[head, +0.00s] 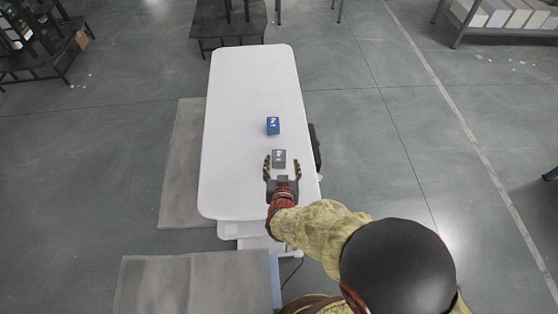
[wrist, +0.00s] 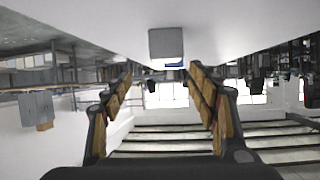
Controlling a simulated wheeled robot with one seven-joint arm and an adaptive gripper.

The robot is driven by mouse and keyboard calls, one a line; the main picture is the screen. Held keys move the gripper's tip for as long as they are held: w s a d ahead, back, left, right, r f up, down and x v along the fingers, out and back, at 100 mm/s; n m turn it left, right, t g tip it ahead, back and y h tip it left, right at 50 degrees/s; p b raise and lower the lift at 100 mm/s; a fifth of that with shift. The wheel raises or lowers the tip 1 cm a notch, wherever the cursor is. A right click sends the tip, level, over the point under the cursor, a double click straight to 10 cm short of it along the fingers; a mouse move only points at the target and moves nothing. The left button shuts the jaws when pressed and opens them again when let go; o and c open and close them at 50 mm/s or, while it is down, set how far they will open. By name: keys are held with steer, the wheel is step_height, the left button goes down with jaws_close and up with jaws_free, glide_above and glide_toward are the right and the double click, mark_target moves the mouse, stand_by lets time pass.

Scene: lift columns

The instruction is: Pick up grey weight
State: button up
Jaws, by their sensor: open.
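The grey weight (head: 279,156) is a small block with a white mark on its top. It sits on the white table (head: 250,85), towards the near end. My gripper (head: 281,163) is open just on the near side of it, with the fingers spread left and right. In the wrist view, which looks upside down, the grey weight (wrist: 166,42) shows beyond the open fingertips (wrist: 160,70), roughly centred between them. Nothing is between the fingers there. I cannot tell whether the fingertips have reached the weight's sides.
A blue weight (head: 273,125) stands on the table beyond the grey one. It is mostly hidden behind the grey one in the wrist view. The table's far half is clear. Grey mats (head: 181,165) lie on the floor at the left. Shelving stands far off.

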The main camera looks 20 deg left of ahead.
mark_target(278, 160)
steer(key=shift+s+a+f, duration=0.1)
steer(key=shift+s+f, duration=0.1)
steer(key=shift+f, duration=0.35)
steer(key=shift+s+f, duration=0.2)
steer(key=shift+f, duration=0.3)
steer(key=shift+w+a+f+t+b, duration=0.15)
steer(key=shift+w+a+f+b, duration=0.15)
steer(key=shift+w, duration=0.2)
steer(key=shift+w+a+f+t+b, duration=0.15)
steer(key=shift+w+f+b, duration=0.1)
steer(key=shift+w, duration=0.25)
steer(key=b+x, duration=0.1)
steer(key=x, duration=0.1)
steer(key=b+x, duration=0.1)
steer(key=x, duration=0.2)
steer(key=shift+s+a, duration=0.1)
steer(key=shift+a, duration=0.2)
steer(key=shift+r, duration=0.1)
steer(key=shift+c, duration=0.5)
jaws_close()
steer(key=shift+a+r, duration=0.1)
steer(key=shift+r, duration=0.05)
